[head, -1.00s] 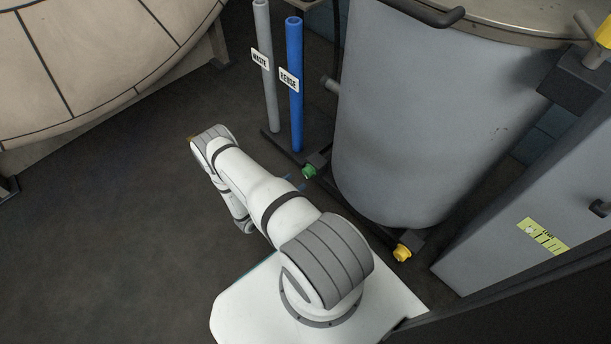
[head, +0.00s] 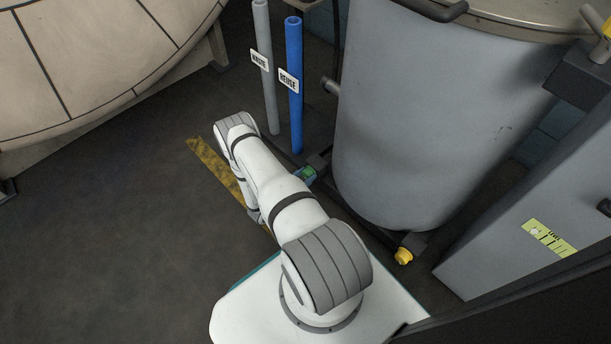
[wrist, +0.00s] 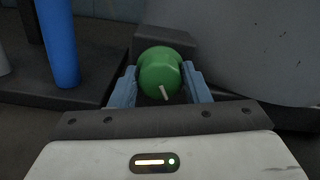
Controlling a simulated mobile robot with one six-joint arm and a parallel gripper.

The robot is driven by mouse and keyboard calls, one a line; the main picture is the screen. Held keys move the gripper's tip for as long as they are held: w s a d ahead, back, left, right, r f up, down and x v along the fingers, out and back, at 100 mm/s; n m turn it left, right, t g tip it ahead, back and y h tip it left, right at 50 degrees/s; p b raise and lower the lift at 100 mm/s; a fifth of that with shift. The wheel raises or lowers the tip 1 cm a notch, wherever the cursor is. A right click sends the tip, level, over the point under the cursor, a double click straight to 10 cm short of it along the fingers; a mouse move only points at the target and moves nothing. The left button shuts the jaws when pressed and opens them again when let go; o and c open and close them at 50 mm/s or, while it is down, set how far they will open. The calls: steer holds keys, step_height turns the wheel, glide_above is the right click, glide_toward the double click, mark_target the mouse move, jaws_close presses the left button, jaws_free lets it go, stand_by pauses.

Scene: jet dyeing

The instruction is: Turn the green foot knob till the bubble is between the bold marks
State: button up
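The green foot knob (head: 309,173) sits low at the left foot of the big grey tank. In the wrist view the green knob (wrist: 160,72), with a short pale pointer line on its face, lies between the two blue fingers of my gripper (wrist: 160,88). The fingers stand apart, one on each side of the knob; I cannot see clear contact. In the head view my arm partly hides the gripper. The yellow-green level gauge (head: 549,238) is on the grey panel at right. A pale bubble shows towards its left end, left of the dark marks; fine detail is too small.
The grey tank (head: 420,120) rises right behind the knob. A blue REUSE pipe (head: 295,110) and a grey WASTE pipe (head: 265,95) stand to its left. A yellow knob (head: 403,256) is at the tank's front foot. Open floor (head: 110,250) lies left.

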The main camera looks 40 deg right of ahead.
steer(key=c, duration=0.5)
steer(key=shift+d, duration=0.35)
steer(key=shift+c, duration=0.2)
steer(key=shift+a, duration=0.4)
